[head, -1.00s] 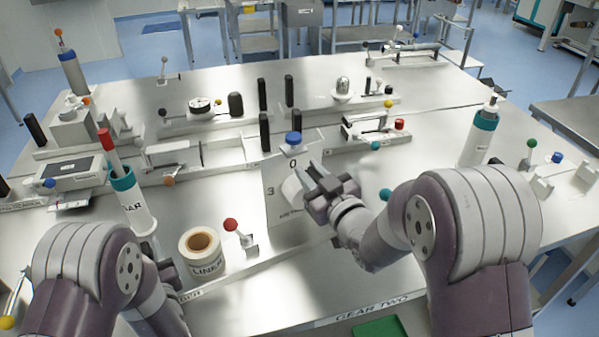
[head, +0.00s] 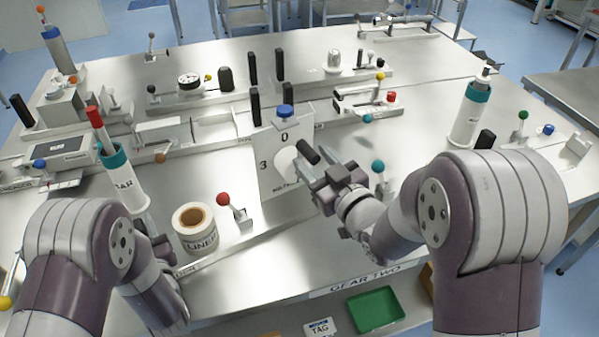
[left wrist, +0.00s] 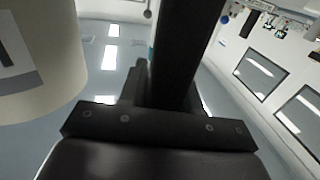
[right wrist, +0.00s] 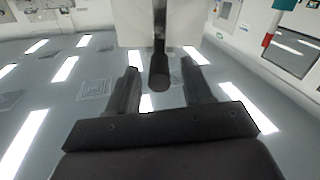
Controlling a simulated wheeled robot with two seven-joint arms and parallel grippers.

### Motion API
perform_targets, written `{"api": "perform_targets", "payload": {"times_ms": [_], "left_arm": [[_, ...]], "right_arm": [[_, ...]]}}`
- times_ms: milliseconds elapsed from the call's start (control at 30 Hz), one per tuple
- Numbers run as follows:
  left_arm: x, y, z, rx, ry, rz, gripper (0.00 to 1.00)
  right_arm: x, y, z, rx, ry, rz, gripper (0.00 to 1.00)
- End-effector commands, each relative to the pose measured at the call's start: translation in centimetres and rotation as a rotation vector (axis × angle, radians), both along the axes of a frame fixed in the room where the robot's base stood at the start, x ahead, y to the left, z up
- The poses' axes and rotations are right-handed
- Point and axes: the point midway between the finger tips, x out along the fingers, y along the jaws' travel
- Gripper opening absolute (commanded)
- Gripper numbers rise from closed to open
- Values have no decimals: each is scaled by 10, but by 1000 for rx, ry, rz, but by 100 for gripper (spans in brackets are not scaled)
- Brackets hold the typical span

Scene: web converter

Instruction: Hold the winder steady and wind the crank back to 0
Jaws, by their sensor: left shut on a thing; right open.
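The winder is an upright pale plate (head: 270,178) marked 0 at the top and 3 at the left, with a blue knob (head: 285,111) on top. Its white crank hub (head: 286,160) carries a black crank handle (head: 309,152), pointing up and right. My right gripper (head: 316,172) is open just in front of the handle. In the right wrist view the handle (right wrist: 159,75) sits between the spread fingers, apart from both. My left gripper (head: 160,247) is low at the left, partly hidden by my arm. It is shut on a black bar (left wrist: 187,50), seen in the left wrist view.
A white liner roll (head: 194,230) and a red-knobbed lever (head: 224,200) stand left of the winder. A teal-collared tube (head: 122,180) is further left. A teal ball (head: 378,166) is right of the winder.

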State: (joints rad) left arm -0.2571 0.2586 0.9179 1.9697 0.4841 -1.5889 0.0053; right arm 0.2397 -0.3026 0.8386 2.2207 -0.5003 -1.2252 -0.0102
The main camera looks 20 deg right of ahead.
Motion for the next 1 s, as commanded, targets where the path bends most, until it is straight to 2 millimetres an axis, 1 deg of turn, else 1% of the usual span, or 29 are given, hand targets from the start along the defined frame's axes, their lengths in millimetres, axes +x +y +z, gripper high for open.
{"api": "perform_targets", "payload": {"times_ms": [33,100,200,333,467,800,1000], "left_arm": [[-5,0,-13,2,39,-3,0],[-5,0,-13,2,39,-3,0],[-5,0,-13,2,39,-3,0],[-5,0,-13,2,39,-3,0],[-5,0,-13,2,39,-3,0],[-5,1,-13,2,39,-3,0],[-5,1,-9,3,38,-3,0]], "right_arm": [[-13,-5,-2,1,2,-5,51],[-31,-8,-2,2,3,-5,51],[-53,-13,-2,2,3,-5,51],[-70,-17,-3,1,2,-2,51],[-75,-17,-2,1,1,1,51],[-74,-17,-2,1,1,2,51],[-74,-17,1,1,1,2,51]]}}
